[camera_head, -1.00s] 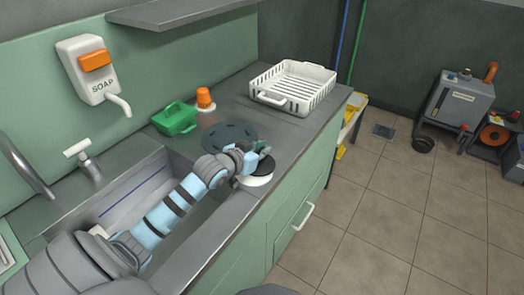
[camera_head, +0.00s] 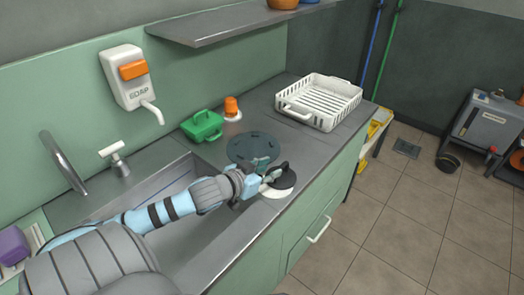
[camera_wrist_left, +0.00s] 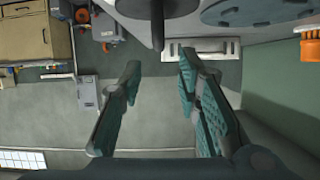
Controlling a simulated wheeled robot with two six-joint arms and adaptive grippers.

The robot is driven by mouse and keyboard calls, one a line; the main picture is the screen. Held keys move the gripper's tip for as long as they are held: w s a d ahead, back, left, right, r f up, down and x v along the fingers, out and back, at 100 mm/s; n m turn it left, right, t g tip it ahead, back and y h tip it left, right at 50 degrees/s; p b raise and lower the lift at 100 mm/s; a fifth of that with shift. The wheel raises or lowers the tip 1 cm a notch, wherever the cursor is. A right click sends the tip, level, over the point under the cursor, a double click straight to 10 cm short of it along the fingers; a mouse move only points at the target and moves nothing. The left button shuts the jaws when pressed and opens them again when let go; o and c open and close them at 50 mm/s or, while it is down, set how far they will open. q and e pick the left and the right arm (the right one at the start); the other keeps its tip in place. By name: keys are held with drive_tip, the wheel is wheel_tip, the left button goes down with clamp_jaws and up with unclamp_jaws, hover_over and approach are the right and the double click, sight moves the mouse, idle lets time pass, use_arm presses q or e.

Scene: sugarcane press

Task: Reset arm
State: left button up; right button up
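My left gripper (camera_head: 267,172) is over the counter right beside a round black-topped item with a white base (camera_head: 283,181). In the left wrist view the left gripper (camera_wrist_left: 160,68) is open, its two teal-padded fingers apart with nothing between the pads. A dark upright knob (camera_wrist_left: 157,28) on a dark round piece shows just beyond the fingertips; I cannot tell whether they touch it. My left arm reaches across the sink. My right gripper is not in view.
The counter (camera_head: 320,152) holds a dark round plate (camera_head: 253,148), a green caddy (camera_head: 203,127), an orange-topped item (camera_head: 232,107) and a white rack (camera_head: 320,101). A faucet (camera_head: 62,160) and soap dispenser (camera_head: 130,77) stand left. A shelf (camera_head: 225,24) overhangs the back. Floor at right is mostly clear.

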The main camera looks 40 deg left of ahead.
sight(281, 166)
use_arm(q)
drive_tip(key=p+v, duration=0.1)
drive_tip(key=v, duration=0.2)
drive_tip(key=shift+s+d+r+p, duration=0.1)
drive_tip(key=shift+s+p, duration=0.05)
drive_tip(key=shift+p, duration=0.15)
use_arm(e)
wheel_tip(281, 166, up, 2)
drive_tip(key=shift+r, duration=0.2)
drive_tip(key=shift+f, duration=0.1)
use_arm(q)
drive_tip(key=b+x, duration=0.6)
drive_tip(key=x, duration=0.5)
drive_tip(key=shift+f, duration=0.25)
drive_tip(key=r, duration=0.2)
drive_tip(key=r+p, duration=0.1)
drive_tip(key=r, duration=0.1)
drive_tip(key=r+p, duration=0.1)
drive_tip(key=r, duration=0.1)
drive_tip(key=shift+w+r, duration=0.4)
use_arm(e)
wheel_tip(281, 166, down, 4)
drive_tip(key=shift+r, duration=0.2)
use_arm(q)
drive_tip(key=shift+w+f, duration=0.1)
